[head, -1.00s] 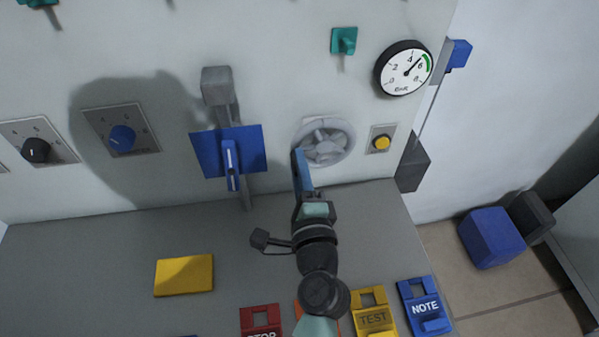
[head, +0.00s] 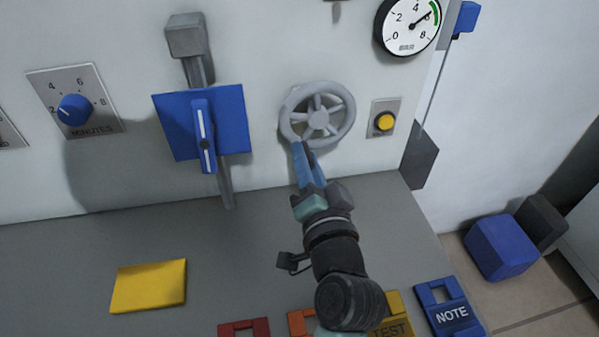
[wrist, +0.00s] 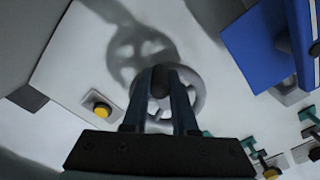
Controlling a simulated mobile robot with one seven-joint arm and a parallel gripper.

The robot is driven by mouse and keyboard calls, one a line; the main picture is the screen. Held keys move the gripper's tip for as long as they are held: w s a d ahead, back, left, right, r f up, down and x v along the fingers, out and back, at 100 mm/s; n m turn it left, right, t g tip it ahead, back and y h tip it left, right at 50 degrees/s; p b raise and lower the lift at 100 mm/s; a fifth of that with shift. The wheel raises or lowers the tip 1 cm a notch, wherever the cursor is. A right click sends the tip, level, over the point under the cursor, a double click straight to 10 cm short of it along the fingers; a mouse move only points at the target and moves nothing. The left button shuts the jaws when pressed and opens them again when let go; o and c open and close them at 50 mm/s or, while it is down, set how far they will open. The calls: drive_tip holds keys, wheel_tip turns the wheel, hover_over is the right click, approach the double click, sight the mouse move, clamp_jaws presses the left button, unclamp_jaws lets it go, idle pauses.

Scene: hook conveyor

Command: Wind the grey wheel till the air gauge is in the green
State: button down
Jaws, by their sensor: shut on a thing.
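The grey wheel (head: 318,120) is a spoked handwheel on the pale upright panel. The exact grip on the rim is partly hidden. The round air gauge (head: 408,26), black-rimmed with a white face, hangs at the upper right. Its needle points up and right, between 4 and 6, towards the green arc; whether it is inside the green is hard to tell.
A yellow button (head: 386,122) sits right of the wheel. A blue plate with a lever (head: 203,135) is on its left, and a blue dial (head: 74,109) farther left.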

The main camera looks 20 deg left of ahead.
drive_tip(key=shift+w+d+f+n+b, duration=0.15)
drive_tip(key=shift+d+f+n+b, duration=0.1)
drive_tip(key=shift+n+b, duration=0.4)
drive_tip(key=shift+w+d+f+n+b, duration=0.15)
drive_tip(key=shift+d+f+n+b, duration=0.1)
drive_tip(key=shift+n+b, duration=0.35)
drive_tip(key=shift+w+d+n+b, duration=0.25)
drive_tip(key=shift+d+n+b, duration=0.1)
drive_tip(key=shift+n+b, duration=0.6)
drive_tip(key=shift+r, duration=0.1)
drive_tip(key=c, duration=0.7)
unclamp_jaws()
drive_tip(key=v, duration=1.3)
drive_tip(key=shift+w, duration=0.1)
